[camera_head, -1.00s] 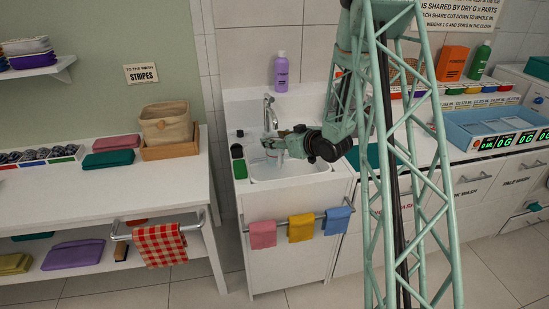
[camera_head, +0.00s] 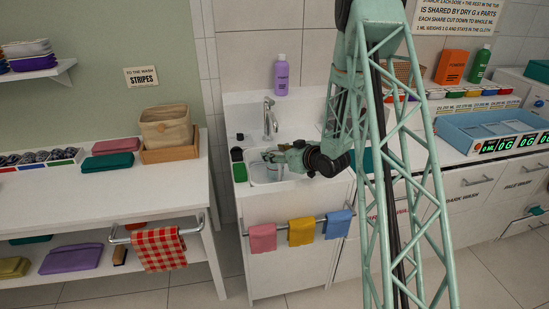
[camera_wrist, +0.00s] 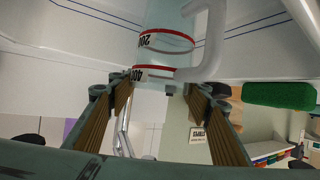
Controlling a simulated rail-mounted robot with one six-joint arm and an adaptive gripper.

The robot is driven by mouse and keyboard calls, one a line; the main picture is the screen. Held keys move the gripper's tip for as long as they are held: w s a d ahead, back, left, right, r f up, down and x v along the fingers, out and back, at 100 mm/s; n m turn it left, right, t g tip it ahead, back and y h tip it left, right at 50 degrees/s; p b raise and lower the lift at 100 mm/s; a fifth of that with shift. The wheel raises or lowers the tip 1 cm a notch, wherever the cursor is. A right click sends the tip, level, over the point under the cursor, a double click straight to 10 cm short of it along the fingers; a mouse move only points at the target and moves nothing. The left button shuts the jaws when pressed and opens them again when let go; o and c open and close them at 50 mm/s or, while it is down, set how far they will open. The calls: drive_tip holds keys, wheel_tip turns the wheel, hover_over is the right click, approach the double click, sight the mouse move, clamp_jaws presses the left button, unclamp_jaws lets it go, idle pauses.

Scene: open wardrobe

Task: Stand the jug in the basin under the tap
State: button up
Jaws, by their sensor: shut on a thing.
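The clear jug (camera_wrist: 165,45) has red bands with numbers and a pale handle. My gripper (camera_wrist: 148,86) is shut on it, with the fingers on either side of it in the wrist view. In the head view my gripper (camera_head: 268,157) is over the white basin (camera_head: 286,184), toward its front left. The jug (camera_head: 266,173) shows faintly there, partly hidden by the gripper. I cannot tell whether its base touches the basin floor. The chrome tap (camera_head: 269,118) rises at the back of the basin, behind the gripper, and the jug is in front of it.
A green sponge (camera_head: 239,172) lies on the left rim of the sink and shows large in the wrist view (camera_wrist: 280,95). A purple bottle (camera_head: 281,75) stands behind the tap. Pink, yellow and blue cloths (camera_head: 301,231) hang on the front rail. A counter with a blue tray (camera_head: 462,138) is at right.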

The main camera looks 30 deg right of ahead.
drive_tip(key=shift+f, duration=1)
drive_tip(key=shift+f+b, duration=0.2)
drive_tip(key=shift+b, duration=0.15)
drive_tip(key=o, duration=1.2)
drive_tip(key=shift+c, duration=0.2)
drive_tip(key=shift+r, duration=0.15)
drive_tip(key=shift+r, duration=0.1)
drive_tip(key=p+v, duration=0.2)
drive_tip(key=v, duration=1)
